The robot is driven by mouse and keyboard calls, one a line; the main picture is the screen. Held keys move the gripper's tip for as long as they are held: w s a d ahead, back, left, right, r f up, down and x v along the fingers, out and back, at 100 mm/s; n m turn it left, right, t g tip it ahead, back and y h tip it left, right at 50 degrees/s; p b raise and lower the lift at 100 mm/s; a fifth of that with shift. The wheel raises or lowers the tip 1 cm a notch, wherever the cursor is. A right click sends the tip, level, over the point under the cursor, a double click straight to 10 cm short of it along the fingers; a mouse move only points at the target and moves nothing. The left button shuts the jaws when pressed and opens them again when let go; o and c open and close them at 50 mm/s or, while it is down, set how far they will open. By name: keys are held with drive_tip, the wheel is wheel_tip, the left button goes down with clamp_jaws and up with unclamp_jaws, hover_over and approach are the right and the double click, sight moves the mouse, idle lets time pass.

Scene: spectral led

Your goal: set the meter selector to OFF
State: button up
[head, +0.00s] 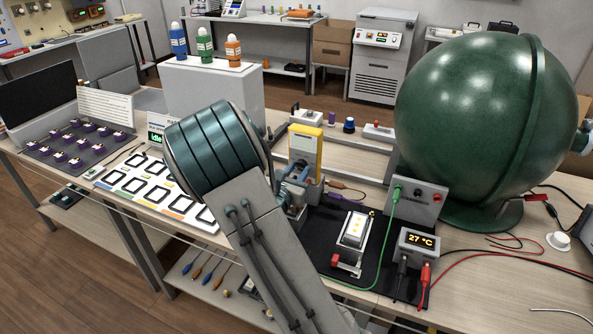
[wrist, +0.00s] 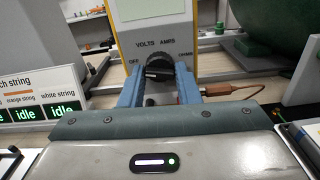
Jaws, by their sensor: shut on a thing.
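The meter (head: 316,143) is a yellow-cased box with a light face, upright on the bench behind my arm. In the wrist view its face (wrist: 195,58) carries the labels OFF, VOLTS, AMPS and one at the right that reads like OHMS. The dark round selector knob (wrist: 157,62) sits below VOLTS and AMPS, with a raised bar across it. My gripper (wrist: 158,76) has its blue fingers on either side of this bar, shut on it. I cannot tell which label the selector points to. In the head view my gripper (head: 298,180) is at the meter's lower front, partly hidden by my arm.
A black mat (head: 325,228) right of my arm holds a small device and a 27 °C display (head: 419,239). A large green sphere (head: 470,130) stands at the right. A tray of framed slots (head: 150,185) lies left. A brown-plugged lead (wrist: 222,90) runs beside the right finger.

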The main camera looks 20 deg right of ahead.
idle(0.3)
drive_tip(key=o, duration=1)
drive_tip(key=shift+c, duration=0.2)
drive_tip(key=b+v, duration=0.1)
drive_tip(key=v, duration=1.3)
